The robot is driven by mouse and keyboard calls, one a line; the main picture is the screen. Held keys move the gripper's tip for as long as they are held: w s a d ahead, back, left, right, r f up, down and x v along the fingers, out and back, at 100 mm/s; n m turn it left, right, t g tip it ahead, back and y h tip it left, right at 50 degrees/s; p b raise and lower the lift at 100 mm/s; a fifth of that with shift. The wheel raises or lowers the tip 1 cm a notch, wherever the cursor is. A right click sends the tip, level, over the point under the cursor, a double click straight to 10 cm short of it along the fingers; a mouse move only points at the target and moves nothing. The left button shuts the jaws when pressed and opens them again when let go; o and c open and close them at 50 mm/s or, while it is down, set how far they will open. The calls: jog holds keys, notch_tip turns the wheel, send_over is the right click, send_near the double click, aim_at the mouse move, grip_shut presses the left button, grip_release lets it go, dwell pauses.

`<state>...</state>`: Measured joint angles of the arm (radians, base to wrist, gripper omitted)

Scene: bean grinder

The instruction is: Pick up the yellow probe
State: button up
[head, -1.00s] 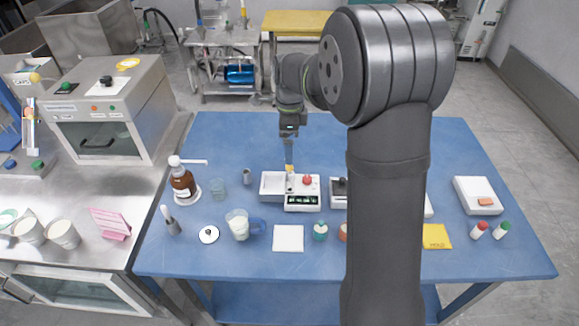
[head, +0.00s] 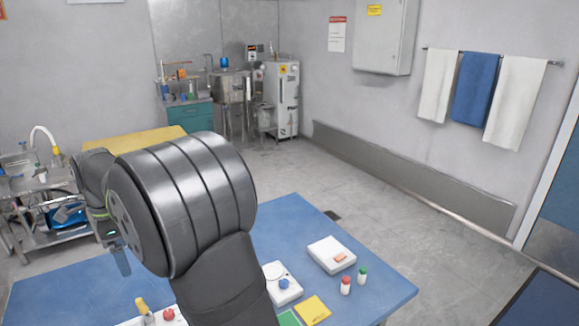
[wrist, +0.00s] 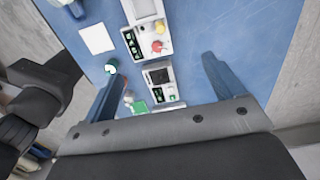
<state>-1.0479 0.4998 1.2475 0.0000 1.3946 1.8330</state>
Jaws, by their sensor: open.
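The yellow probe (head: 141,304) shows at the bottom edge of the head view. It stands by a red knob (head: 169,314) on a white device whose lower part is cut off. In the wrist view the yellow probe (wrist: 159,27) is at the top, beside the red knob (wrist: 157,46) on the white device (wrist: 133,42). My gripper (head: 121,263) hangs above and to the left of the probe in the head view. In the wrist view my gripper (wrist: 163,64) has its two blue fingers wide apart with nothing held between them.
A second device (wrist: 160,85) lies between the fingers in the wrist view. A white box (head: 331,255), a red-capped vial (head: 345,286), a green-capped vial (head: 362,276) and a yellow pad (head: 313,309) sit on the blue table (head: 299,225). My arm hides the middle of the table.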

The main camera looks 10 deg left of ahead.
jog(key=c, duration=0.8)
jog(key=m, duration=0.6)
send_near(139, 300)
notch_tip(139, 300, down, 6)
jog(key=shift+w+d+f, duration=0.15)
jog(key=shift+f, duration=0.05)
jog(key=shift+a+f, duration=0.2)
jog(key=shift+f, duration=2.65)
